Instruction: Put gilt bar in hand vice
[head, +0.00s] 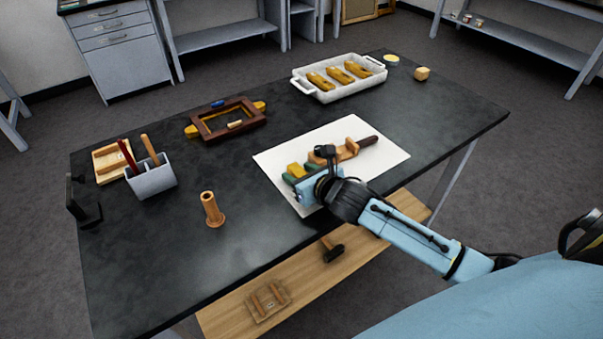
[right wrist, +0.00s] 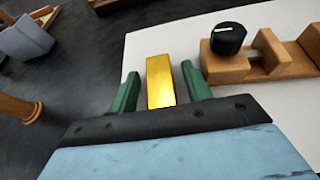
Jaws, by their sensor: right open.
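A gilt bar (right wrist: 160,82) lies between the two green fingers of my right gripper (right wrist: 159,88), with a narrow gap on each side. The gripper is open and low over the white sheet; the bar also shows in the head view (head: 296,170). The wooden hand vice (right wrist: 262,63) with its black knob lies on the sheet just right of the gripper. In the head view the vice (head: 346,151) has its dark handle pointing to the far right. My arm hides a little of its near end. My left gripper is not in view.
The white sheet (head: 385,161) lies on a dark table (head: 225,254). A white tray (head: 299,87) with gold bars stands behind. A brown frame (head: 203,132), a grey holder (head: 152,182) with tools and a wooden post (head: 210,209) are to the left. The front left is clear.

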